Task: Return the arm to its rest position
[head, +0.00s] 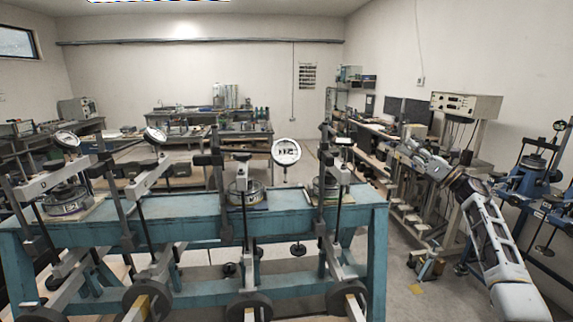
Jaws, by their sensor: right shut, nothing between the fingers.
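My right arm comes in from the lower right and reaches up and to the left. Its gripper (408,146) is at the far end, raised to the right of the blue-green bench (375,196) and apart from it. The gripper is shut and empty. My left arm and gripper are not in view. Lever frames with round dial gauges stand on the bench; one white dial (286,152) faces me.
Hanging weights (150,301) and long levers stick out at the bench's near side. A side table with a grey instrument (466,105) stands behind my right arm. A blue apparatus (530,180) stands at the far right. Some floor shows right of the bench.

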